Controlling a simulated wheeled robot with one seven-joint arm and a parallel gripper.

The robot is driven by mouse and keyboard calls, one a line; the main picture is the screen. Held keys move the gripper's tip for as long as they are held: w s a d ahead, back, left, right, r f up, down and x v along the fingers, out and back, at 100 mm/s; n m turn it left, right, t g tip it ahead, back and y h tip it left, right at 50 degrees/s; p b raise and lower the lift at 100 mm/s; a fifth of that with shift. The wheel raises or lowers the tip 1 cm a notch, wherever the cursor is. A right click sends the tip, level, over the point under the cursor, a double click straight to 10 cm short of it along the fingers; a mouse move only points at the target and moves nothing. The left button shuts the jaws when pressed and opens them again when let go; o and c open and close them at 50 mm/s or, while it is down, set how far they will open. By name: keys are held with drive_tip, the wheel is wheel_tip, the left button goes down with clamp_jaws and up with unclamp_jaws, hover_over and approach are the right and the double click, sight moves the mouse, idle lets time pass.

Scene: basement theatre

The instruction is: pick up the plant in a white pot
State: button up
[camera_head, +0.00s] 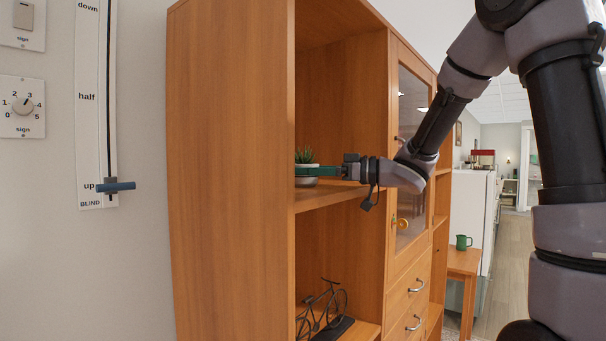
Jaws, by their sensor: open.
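The plant in a white pot (305,158) sits on an open shelf of the wooden cabinet (230,150). Its green spiky leaves show above my gripper, and part of the white pot shows below it. The cabinet's side panel cuts off its left part. My gripper (312,171) reaches into the shelf from the right, level with the pot. Its green fingers are open and overlap the pot in the picture. I cannot tell whether they are around the pot or in front of it, or whether they touch it.
The cabinet's upright side panel stands close left of the plant. A bicycle model (322,312) is on the shelf below. A glass door (412,150) and drawers (408,305) are to the right. A green mug (462,242) stands on a small wooden table (463,262).

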drive_tip(key=shift+a, duration=0.2)
drive_tip(key=c, duration=1.3)
drive_tip(key=shift+o, duration=0.2)
